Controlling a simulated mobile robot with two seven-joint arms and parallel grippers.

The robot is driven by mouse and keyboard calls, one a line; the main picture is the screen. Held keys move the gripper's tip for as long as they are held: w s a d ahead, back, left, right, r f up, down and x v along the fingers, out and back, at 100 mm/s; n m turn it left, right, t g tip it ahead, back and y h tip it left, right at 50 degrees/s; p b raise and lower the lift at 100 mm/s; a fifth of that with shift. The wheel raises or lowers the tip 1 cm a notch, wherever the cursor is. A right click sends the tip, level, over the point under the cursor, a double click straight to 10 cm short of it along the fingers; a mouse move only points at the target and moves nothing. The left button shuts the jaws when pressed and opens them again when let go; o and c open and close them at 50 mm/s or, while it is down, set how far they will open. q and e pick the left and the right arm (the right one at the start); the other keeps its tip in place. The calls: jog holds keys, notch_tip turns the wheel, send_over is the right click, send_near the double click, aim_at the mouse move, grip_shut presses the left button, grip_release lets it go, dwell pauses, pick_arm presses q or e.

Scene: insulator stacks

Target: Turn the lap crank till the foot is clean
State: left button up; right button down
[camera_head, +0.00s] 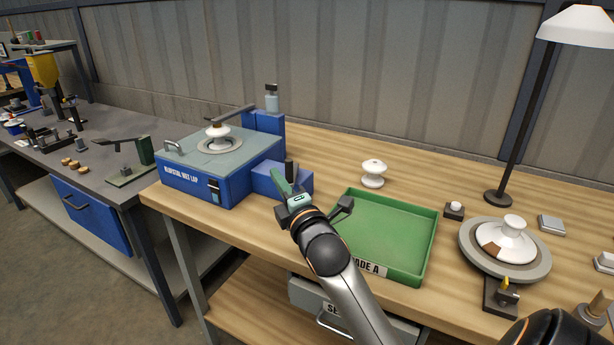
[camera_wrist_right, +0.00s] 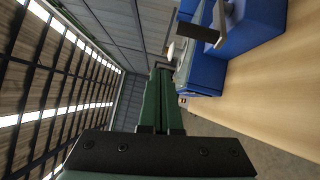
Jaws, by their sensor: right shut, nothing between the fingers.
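The wet lap (camera_head: 222,182) is a blue box with a grey top at the left end of the wooden table. A white insulator (camera_head: 217,130) stands on its round plate (camera_head: 220,145); I cannot tell how clean its foot is. A dark upright crank handle (camera_head: 289,166) shows above the small blue side box (camera_head: 300,181). The crank bar (camera_wrist_right: 200,32) also shows in the right wrist view. My right gripper (camera_head: 279,177) is shut and empty, its green fingers just in front of the handle; contact cannot be told.
A green tray (camera_head: 388,240) lies right of my right arm, with a white insulator (camera_head: 373,173) behind it. Farther right are a round stand (camera_head: 468,256) with another insulator and a lamp (camera_head: 500,197).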

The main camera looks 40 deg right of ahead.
aim_at(292, 167)
jog(key=w+d+f+m+g, duration=0.1)
jog(key=w+d+f+m, duration=0.15)
jog(key=w, duration=0.65)
jog(key=shift+n, duration=0.35)
jog(key=s+d, duration=0.1)
jog(key=s, duration=0.1)
jog(key=s+d+p, duration=0.1)
jog(key=shift+s+d+f, duration=0.25)
jog(key=shift+d, duration=0.05)
jog(key=shift+s+d+n+y, duration=0.2)
jog(key=shift+n+y, duration=0.1)
